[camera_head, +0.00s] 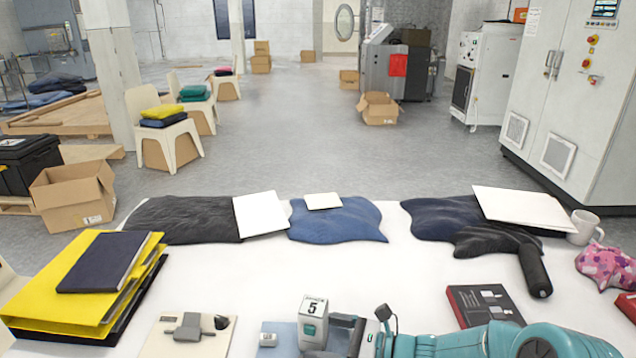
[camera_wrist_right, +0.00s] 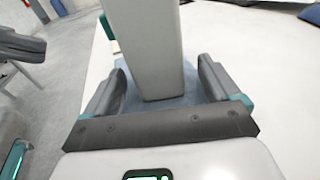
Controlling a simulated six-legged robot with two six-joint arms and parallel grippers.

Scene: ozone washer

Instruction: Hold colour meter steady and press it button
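The colour meter looks to be the white block (camera_head: 313,323) with a "5" on top and a teal button on its side. It stands upright on a blue-grey mat (camera_head: 283,334) at the front of the white table. My right gripper (camera_head: 338,340) reaches it from the right. In the right wrist view a tall pale block (camera_wrist_right: 150,50), seemingly the same meter, stands between the fingers of the right gripper (camera_wrist_right: 160,88). Gaps show on both sides, so the fingers are open around it. Grey and teal parts at the left edge there may be my left gripper (camera_wrist_right: 25,48).
A pale board (camera_head: 187,335) with grey parts lies left of the mat. A yellow folder stack (camera_head: 60,285) is at the left, and a dark red-edged box (camera_head: 485,305) at the right. Folded cloths (camera_head: 185,215) line the back edge. The table's middle (camera_head: 290,270) is clear.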

